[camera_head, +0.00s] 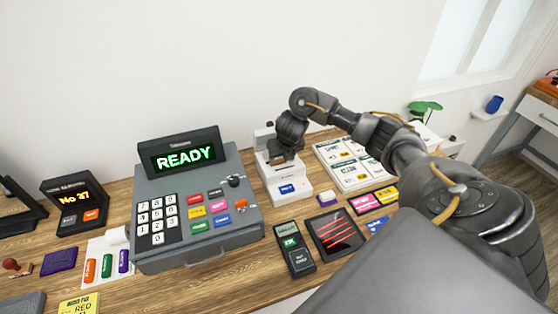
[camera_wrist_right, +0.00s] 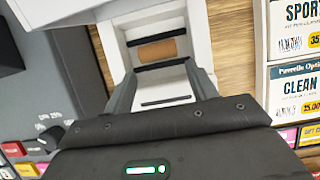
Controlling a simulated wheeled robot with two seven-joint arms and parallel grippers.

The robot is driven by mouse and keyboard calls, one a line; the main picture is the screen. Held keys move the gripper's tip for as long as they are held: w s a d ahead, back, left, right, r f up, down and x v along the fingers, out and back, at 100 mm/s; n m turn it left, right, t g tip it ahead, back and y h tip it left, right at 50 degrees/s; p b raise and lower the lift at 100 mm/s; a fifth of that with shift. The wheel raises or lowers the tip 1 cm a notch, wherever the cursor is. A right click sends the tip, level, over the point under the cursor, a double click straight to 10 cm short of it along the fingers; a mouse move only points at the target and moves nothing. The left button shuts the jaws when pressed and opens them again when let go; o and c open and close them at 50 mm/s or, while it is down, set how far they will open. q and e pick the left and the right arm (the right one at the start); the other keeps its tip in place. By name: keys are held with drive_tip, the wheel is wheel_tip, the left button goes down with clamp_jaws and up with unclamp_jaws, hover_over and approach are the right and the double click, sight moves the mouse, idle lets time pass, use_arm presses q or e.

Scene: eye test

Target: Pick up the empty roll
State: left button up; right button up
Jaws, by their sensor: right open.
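The empty roll (camera_wrist_right: 157,50) is a small brown cardboard tube lying crosswise inside the open white printer (camera_wrist_right: 115,40). In the head view the white printer (camera_head: 287,190) with a blue label stands right of the cash register; there the roll is hidden by my right gripper. My right gripper (camera_head: 279,158) is over the printer's opening, pointing down. In the right wrist view my right gripper (camera_wrist_right: 162,68) is open, its fingers apart on either side of the printer's bay, with the roll just beyond the tips. I cannot tell the exact height gap. My left gripper is not in view.
A grey cash register (camera_head: 200,240) reading "READY" stands close left of the printer. A price board (camera_head: 350,165) stands close right. A card terminal (camera_head: 295,249), a dark tablet (camera_head: 334,233) and a small white block (camera_head: 326,198) lie in front on the wooden counter.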

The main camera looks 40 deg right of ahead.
sight(279, 163)
drive_tip(key=b+x, duration=0.2)
drive_tip(key=x, duration=0.3)
drive_tip(key=shift+a, duration=0.1)
drive_tip(key=shift+w+f, duration=0.1)
drive_tip(key=shift+w, duration=0.05)
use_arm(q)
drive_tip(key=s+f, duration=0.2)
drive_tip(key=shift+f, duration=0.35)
use_arm(e)
drive_tip(key=c, duration=0.6)
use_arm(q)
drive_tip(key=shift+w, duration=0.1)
